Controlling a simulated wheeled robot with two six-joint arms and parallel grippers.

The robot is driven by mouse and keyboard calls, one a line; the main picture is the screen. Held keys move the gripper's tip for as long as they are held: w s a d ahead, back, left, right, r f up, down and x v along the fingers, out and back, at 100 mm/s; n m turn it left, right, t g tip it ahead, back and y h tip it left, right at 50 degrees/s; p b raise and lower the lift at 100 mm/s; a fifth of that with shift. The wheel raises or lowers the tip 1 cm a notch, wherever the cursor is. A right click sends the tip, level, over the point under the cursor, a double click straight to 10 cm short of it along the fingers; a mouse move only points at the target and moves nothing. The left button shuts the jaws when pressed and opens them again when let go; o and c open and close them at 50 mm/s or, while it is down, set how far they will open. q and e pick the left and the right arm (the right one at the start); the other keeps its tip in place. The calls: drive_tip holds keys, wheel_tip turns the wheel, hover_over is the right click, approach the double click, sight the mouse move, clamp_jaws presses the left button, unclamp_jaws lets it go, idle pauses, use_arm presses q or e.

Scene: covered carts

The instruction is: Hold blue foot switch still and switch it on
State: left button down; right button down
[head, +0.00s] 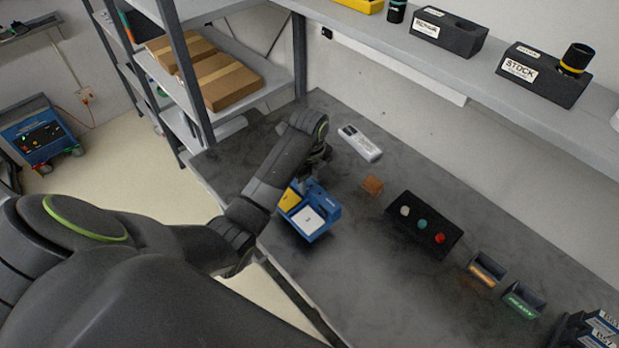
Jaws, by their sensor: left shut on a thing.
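The blue foot switch (325,208) sits on the dark grey bench top near its left front edge. It has a light, whitish pedal plate and a yellow patch on its left side. My left arm reaches over from the left, and its gripper (312,180) points down at the back edge of the foot switch. The gripper is shut on the foot switch's body; its fingertips are partly hidden by the wrist. The switch's on or off state cannot be made out. My right gripper is not in view.
Small labelled bins (487,270) stand further right. A shelf with cartons (228,82) stands behind left.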

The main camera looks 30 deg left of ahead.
sight(309, 194)
use_arm(q)
drive_tip(key=shift+f+b, duration=1.15)
drive_tip(key=shift+f, duration=1.55)
drive_tip(key=shift+s+f, duration=0.1)
idle(1.7)
drive_tip(key=c, duration=0.9)
unclamp_jaws()
